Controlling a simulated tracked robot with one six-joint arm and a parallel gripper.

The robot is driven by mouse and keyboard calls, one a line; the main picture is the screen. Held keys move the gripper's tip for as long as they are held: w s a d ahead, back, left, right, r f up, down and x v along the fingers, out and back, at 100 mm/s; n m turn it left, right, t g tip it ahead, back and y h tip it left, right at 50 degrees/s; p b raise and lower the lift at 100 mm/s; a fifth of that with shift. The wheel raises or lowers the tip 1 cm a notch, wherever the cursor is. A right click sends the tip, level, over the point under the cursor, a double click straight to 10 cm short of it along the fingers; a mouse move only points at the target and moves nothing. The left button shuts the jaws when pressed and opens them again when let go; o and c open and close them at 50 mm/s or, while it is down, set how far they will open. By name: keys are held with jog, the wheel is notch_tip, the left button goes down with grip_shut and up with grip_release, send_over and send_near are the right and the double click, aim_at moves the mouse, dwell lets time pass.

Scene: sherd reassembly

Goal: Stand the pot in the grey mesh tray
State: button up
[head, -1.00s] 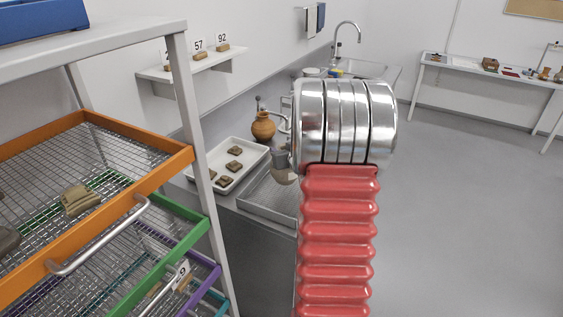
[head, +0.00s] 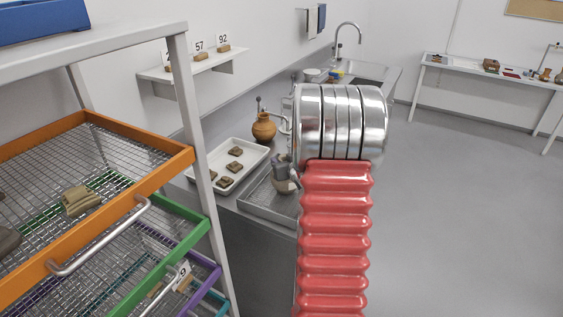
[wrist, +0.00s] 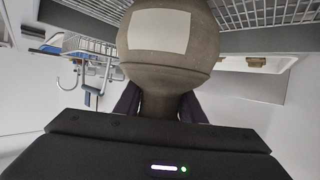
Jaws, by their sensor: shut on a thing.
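A grey-brown pot with a pale rectangular patch (wrist: 158,31) fills the upper middle of the wrist view. My gripper (wrist: 158,106) is shut on its narrow neck, with dark fingers on both sides. In the head view the pot (head: 285,186) hangs below my gripper (head: 281,166), partly hidden by my arm. The grey mesh tray (head: 256,206) lies on the bench under and around the pot. Its mesh wall (wrist: 250,14) also shows behind the pot in the wrist view. I cannot tell whether the pot touches the tray floor.
A white tray (head: 217,183) with several sherds lies left of the mesh tray. An orange-brown jug (head: 264,127) stands behind it. A rack with an orange-framed mesh drawer (head: 150,172) stands close at the left. A sink (head: 362,70) is farther back.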

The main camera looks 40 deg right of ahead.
jog(key=o, duration=1.3)
jog(key=shift+s+r, duration=0.15)
jog(key=v, duration=1.1)
jog(key=shift+s+a, duration=0.25)
jog(key=shift+s, duration=0.05)
jog(key=shift+r, duration=0.1)
